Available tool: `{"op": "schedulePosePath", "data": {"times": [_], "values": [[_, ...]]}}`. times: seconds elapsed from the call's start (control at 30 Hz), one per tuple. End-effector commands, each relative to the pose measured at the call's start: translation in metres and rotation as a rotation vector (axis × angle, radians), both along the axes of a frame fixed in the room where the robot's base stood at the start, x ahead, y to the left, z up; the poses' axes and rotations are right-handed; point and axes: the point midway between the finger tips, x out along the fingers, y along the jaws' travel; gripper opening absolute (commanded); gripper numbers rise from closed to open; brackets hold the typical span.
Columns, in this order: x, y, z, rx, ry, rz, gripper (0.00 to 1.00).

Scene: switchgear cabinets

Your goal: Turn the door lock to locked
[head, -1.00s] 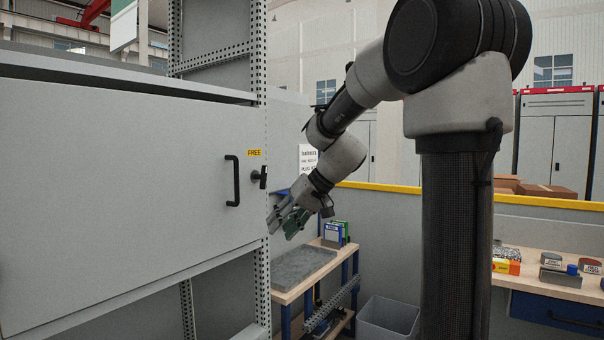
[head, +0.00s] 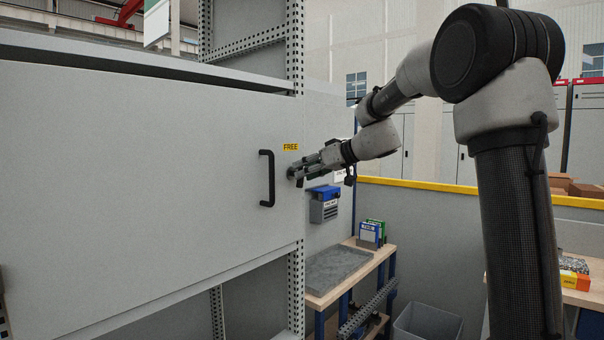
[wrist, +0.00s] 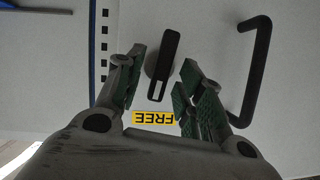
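The door lock (wrist: 163,62) is a dark lever on a round base on the grey cabinet door (head: 130,170). In the wrist view the lever is slightly tilted from the picture's vertical. A yellow FREE label (wrist: 154,118) is beside it and also shows in the head view (head: 291,147). My gripper (wrist: 158,76) is open, with one green-padded finger on each side of the lever and gaps visible to both. In the head view my gripper (head: 304,172) is at the lock and hides most of it. I cannot tell its exact distance from the door.
A black door handle (head: 268,178) is just left of the lock; in the wrist view the handle (wrist: 251,68) is close to the right finger. A blue and grey box (head: 324,203) and a workbench (head: 330,294) are right of the cabinet.

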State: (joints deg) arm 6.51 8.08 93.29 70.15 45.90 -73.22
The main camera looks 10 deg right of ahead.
Motion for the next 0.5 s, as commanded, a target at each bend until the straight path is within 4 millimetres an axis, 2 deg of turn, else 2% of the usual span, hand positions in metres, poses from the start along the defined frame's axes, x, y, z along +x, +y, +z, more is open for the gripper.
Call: {"op": "schedulePosePath", "data": {"times": [0.2,0.47,0.5], "values": [[0.015,0.013,-0.008,0.0,0.0,0.001,0.38],[0.017,0.014,-0.009,0.001,0.001,0.0,0.38],[0.017,0.014,-0.009,0.001,0.001,0.0,0.34]]}}
